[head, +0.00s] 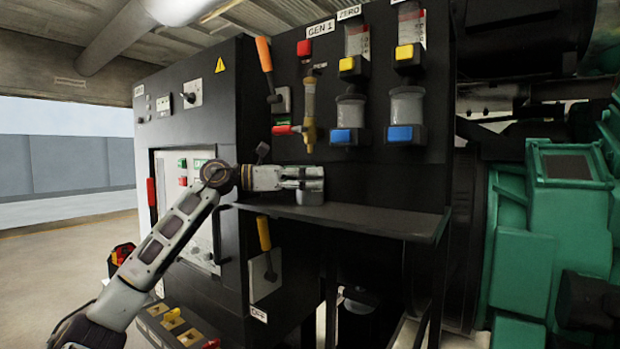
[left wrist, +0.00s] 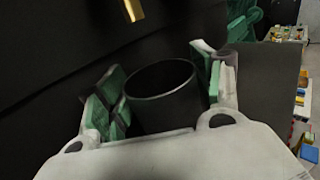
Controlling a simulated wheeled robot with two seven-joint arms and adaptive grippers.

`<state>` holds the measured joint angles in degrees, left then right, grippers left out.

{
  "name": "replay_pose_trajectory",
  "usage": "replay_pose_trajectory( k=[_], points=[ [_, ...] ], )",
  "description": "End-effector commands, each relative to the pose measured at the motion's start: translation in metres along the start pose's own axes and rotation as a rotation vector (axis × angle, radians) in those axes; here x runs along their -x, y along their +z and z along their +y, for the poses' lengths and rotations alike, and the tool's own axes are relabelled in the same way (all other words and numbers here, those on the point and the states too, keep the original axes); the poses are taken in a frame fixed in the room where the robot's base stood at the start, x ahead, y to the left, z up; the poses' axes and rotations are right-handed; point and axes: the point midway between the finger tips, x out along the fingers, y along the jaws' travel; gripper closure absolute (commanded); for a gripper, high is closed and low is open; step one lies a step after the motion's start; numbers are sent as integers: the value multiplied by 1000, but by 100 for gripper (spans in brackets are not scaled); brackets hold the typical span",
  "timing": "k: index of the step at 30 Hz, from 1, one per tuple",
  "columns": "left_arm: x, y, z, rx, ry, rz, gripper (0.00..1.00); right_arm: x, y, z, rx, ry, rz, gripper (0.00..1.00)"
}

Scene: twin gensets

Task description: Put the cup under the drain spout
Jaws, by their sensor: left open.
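The cup (head: 313,193) is small, grey and stands on the black shelf (head: 370,219) of the panel. The left wrist view shows the dark open-topped cup (left wrist: 163,98) between the fingers. My left gripper (head: 300,178) reaches in from the left at the cup. In the left wrist view my left gripper (left wrist: 160,95) is open, its green-padded fingers on either side of the cup. The brass drain spout (head: 310,136) hangs above the cup, under a sight tube with a red handle. Its tip (left wrist: 132,10) also shows in the left wrist view. My right gripper is out of view.
Colored-tab gauges and jars (head: 350,112) hang on the panel above the shelf. A yellow lever (head: 264,233) sits below the shelf's left end. A green engine (head: 560,220) stands at right. The shelf is clear right of the cup.

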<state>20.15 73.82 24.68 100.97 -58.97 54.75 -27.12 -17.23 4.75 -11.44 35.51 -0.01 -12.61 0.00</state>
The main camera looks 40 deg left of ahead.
Motion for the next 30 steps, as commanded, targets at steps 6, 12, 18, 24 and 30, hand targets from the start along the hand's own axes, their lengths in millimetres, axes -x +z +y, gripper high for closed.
replay_pose_trajectory(
  k=[6, 12, 18, 24, 30],
  points=[
    [0, 2, 0, 0, 0, 0, 34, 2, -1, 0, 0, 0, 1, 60],
    [6, 2, 0, 0, 1, -2, 34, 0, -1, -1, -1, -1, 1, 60],
    [21, 1, 0, 1, 1, -1, 34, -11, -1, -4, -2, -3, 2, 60],
    [41, 1, 1, 0, 1, -2, 34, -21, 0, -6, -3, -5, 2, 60],
    [62, 2, 0, 0, 1, -2, 34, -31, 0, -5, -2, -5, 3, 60]
  ],
)
